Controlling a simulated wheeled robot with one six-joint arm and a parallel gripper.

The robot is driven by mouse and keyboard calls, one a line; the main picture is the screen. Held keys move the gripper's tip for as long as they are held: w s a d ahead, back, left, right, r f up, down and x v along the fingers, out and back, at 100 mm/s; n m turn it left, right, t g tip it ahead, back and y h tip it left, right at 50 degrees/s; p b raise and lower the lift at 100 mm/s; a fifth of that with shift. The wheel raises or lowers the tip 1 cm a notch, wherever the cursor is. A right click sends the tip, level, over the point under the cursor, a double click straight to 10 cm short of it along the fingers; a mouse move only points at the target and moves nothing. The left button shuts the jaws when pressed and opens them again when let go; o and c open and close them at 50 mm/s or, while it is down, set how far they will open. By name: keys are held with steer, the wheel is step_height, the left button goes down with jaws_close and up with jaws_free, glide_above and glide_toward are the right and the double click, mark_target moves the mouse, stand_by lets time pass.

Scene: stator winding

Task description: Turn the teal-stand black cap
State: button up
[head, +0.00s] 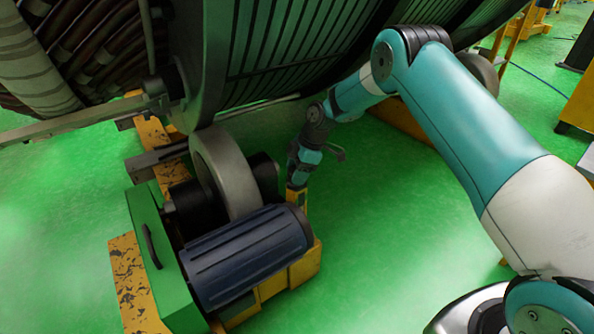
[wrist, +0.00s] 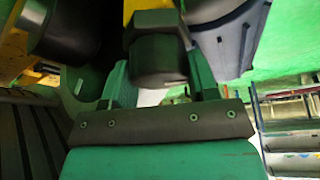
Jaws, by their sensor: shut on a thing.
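A black cap (wrist: 158,58) with a wider faceted collar sits between the two green fingers of my gripper (wrist: 160,82) in the wrist view. The gripper is shut on it, with one finger on each side. A yellow part shows behind the cap. In the head view my gripper (head: 297,182) points down at the yellow bracket beside the roller drive, and the cap is too hidden to make out there. No teal stand can be told apart in either view.
A blue ribbed motor (head: 245,258), a grey roller (head: 225,172) and a green box (head: 160,255) stand close on the left. Green floor (head: 400,215) is clear to the right of the gripper.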

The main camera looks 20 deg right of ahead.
steer(key=shift+r+m, duration=0.1)
steer(key=shift+m, duration=0.2)
steer(key=m+t+p, duration=0.1)
steer(key=m+p, duration=0.1)
steer(key=m, duration=0.1)
steer(key=shift+t+h+p, duration=0.3)
steer(key=shift+p, duration=0.05)
steer(key=m+p, duration=0.1)
steer(key=m, duration=0.1)
steer(key=m+t+p, duration=0.1)
steer(key=m, duration=0.2)
steer(key=shift+t+h, duration=0.3)
steer(key=shift+h, duration=0.1)
steer(key=m+h+p, duration=0.1)
steer(key=m, duration=0.3)
steer(key=shift+m+t+p, duration=0.3)
steer(key=shift+t+p, duration=0.05)
steer(key=shift+t, duration=0.05)
steer(key=shift+w+m+h+p, duration=0.15)
steer(key=shift+m+h, duration=0.4)
steer(key=shift+m, duration=0.6)
steer(key=shift+s+m+h+p, duration=0.15)
steer(key=shift+m+h, duration=0.4)
steer(key=shift+m, duration=0.6)
steer(key=shift+w, duration=0.1)
steer(key=o, duration=0.9)
steer(key=shift+o, duration=0.2)
